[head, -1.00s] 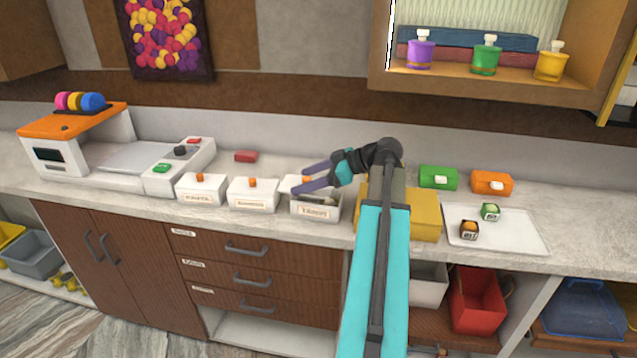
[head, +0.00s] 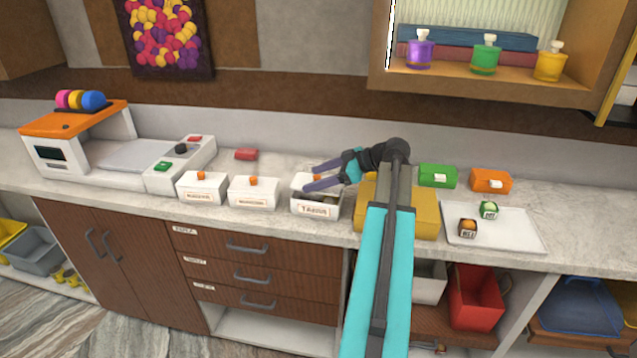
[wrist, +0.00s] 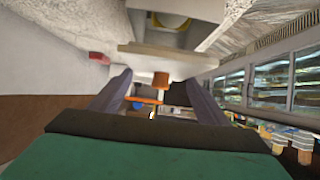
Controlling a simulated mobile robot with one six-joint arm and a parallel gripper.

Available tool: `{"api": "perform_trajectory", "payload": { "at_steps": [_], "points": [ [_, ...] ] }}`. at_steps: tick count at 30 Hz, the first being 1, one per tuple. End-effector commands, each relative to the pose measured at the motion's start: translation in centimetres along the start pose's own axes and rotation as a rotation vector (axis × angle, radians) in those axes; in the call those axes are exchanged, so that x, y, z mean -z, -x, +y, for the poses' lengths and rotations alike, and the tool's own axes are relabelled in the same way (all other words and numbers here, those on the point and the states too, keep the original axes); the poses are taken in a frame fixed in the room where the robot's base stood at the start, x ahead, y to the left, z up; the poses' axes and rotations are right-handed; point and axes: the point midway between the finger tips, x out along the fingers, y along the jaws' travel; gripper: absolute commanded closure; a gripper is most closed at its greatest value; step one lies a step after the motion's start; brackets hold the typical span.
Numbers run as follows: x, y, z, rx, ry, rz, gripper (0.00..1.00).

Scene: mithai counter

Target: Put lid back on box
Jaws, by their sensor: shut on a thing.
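The labelled white box (head: 314,209) stands on the counter, third from the left in a row of white boxes. Part of its inside shows at the right, with something in it. My gripper (head: 310,178) is over this box, reaching in from the right. It is shut on the white lid (head: 301,181), which shows at the box's left rear. In the wrist view the lid (wrist: 180,65) spans the space between the fingertips (wrist: 160,85), with its orange knob (wrist: 160,80) between the fingers. I cannot tell whether the lid touches the box rim.
Two lidded white boxes (head: 202,190) (head: 252,194) stand close at the left. A yellow block-like container (head: 425,213) is right of the box, beneath my arm. A red item (head: 246,154) lies behind. A white tray (head: 510,238) with two small cubes is farther right.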

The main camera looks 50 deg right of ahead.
Motion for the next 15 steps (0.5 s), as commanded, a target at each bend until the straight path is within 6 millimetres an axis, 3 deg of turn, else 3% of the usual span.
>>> {"api": "perform_trajectory", "payload": {
  "at_steps": [7, 15],
  "points": [
    [-1.7, -0.9, -0.1, 0.001, -0.002, 0.000, 0.52],
    [-2.0, -1.1, 0.0, 0.000, 0.000, 0.000, 0.52]
  ]
}}
